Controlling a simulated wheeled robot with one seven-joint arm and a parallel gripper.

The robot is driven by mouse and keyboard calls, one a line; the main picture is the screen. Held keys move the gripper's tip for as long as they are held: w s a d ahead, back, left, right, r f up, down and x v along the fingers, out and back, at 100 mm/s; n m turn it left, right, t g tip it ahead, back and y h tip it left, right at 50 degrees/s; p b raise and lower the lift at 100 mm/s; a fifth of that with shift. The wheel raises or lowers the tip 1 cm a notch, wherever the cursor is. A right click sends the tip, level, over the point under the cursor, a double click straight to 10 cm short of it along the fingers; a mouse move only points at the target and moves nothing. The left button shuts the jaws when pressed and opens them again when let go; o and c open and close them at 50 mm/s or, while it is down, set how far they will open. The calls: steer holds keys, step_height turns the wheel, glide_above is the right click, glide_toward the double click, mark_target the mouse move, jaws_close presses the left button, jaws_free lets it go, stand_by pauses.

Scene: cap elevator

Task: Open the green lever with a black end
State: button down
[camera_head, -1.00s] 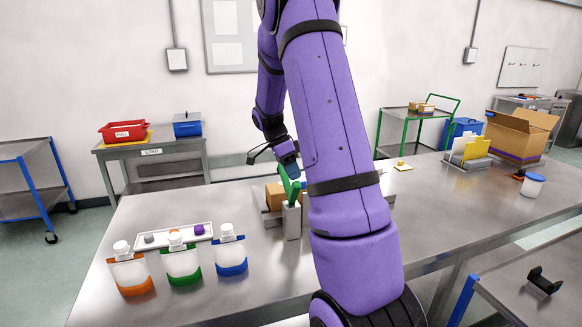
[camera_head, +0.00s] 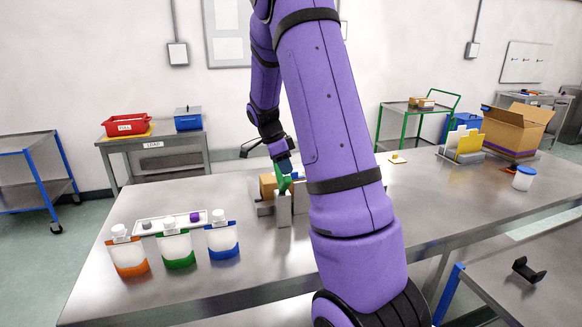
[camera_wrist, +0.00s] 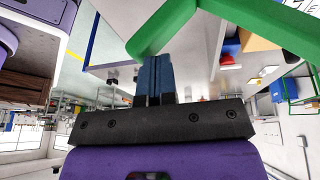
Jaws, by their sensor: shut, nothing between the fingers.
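The green lever (camera_head: 283,185) sits on a grey upright post (camera_head: 283,222) beside a brown box (camera_head: 268,184), left of my arm. In the wrist view the lever (camera_wrist: 225,22) is a thick green bar with a bend, crossing the top close to the fingertips. I cannot make out a black end on it. My gripper (camera_head: 285,166) is just above the lever in the head view. In the wrist view its blue fingers (camera_wrist: 153,62) are together and empty, near the bend; I cannot tell whether they touch it. My arm hides part of the fixture.
Orange (camera_head: 129,256), green (camera_head: 177,250) and blue (camera_head: 222,242) pouches stand front left, before a white tray (camera_head: 160,222). The table's front middle is clear.

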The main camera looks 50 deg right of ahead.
mark_target(288, 178)
steer(key=s+a+t+h, duration=0.1)
steer(key=s+f+t, duration=0.1)
steer(key=shift+s+a+f+m+t+h, duration=0.15)
steer(key=shift+a+f+m+t+h, duration=0.15)
steer(key=shift+a+t+h, duration=0.1)
steer(key=shift+s+a+f, duration=0.3)
steer(key=shift+s+f, duration=0.5)
steer(key=shift+f, duration=0.15)
